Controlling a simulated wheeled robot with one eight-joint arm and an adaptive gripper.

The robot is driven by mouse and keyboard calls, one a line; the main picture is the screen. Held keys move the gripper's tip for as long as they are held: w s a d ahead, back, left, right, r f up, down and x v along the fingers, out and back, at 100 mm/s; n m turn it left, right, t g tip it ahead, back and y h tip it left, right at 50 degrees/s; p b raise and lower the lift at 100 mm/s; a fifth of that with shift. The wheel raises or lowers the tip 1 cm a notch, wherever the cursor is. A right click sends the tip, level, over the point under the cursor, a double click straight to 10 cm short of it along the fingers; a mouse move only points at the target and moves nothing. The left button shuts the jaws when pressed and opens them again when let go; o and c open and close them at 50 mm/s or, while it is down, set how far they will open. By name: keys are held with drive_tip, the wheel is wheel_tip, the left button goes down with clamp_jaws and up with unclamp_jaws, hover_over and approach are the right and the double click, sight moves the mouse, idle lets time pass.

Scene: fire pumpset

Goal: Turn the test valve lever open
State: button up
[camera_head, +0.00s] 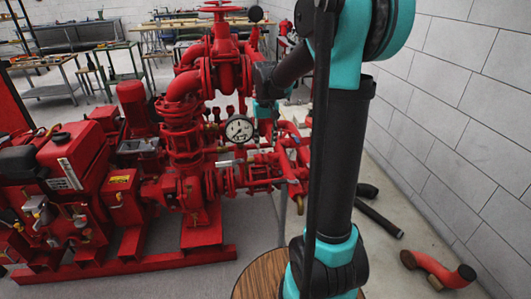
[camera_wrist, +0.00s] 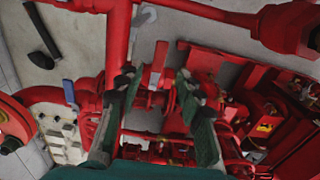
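In the wrist view my gripper (camera_wrist: 154,80) is open, with its two fingers spread and pointing into the red pipework. A red, flat, lever-like piece (camera_wrist: 159,58) shows between and just beyond the fingertips. I cannot tell whether it is the test valve lever, or whether either finger touches it. In the head view my wrist reaches down beside the red pumpset (camera_head: 187,150), right of the round white gauge (camera_head: 239,129). My fingertips cannot be made out there among the pipes, and no lever is clearly identifiable.
Red pipes crowd the gripper closely. A blue-handled part (camera_wrist: 68,92) lies left in the wrist view. In the head view a grey block wall (camera_head: 455,95) stands right, with a loose red pipe elbow (camera_head: 440,270) on the floor. Workbenches (camera_head: 125,60) stand far behind.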

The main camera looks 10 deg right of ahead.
sight(265, 157)
wheel_tip(265, 157, down, 6)
drive_tip(key=shift+r, duration=0.15)
idle(0.3)
clamp_jaws()
